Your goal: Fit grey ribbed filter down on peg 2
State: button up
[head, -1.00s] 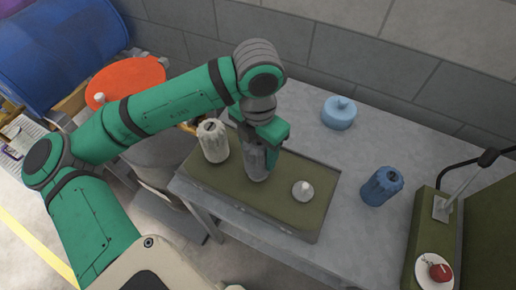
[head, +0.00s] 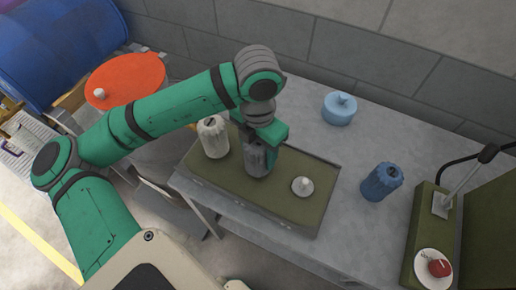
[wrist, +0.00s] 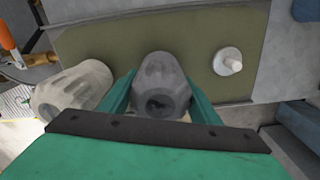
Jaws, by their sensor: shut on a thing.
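The grey ribbed filter (head: 256,160) is upright over the middle of the olive board (head: 282,208). My gripper (head: 262,142) is shut on its upper part, with one green finger on each side in the wrist view (wrist: 161,95). The filter's lower end is at or very near the board. Any peg beneath the filter is hidden, so I cannot tell whether it is seated. A white ribbed filter (head: 213,138) stands on the board to the left. A bare pale peg with a round base (head: 302,186) is to the right.
A blue ribbed filter (head: 382,182) and a light blue round lidded thing (head: 339,110) stand on the grey table (head: 350,150). An olive case with a lever (head: 440,205) is at the far right. The wall (head: 350,50) runs behind.

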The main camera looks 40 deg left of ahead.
jog(key=shift+f, duration=0.3)
jog(key=o, duration=1.3)
notch_tip(320, 180, up, 11)
jog(key=shift+f, duration=0.1)
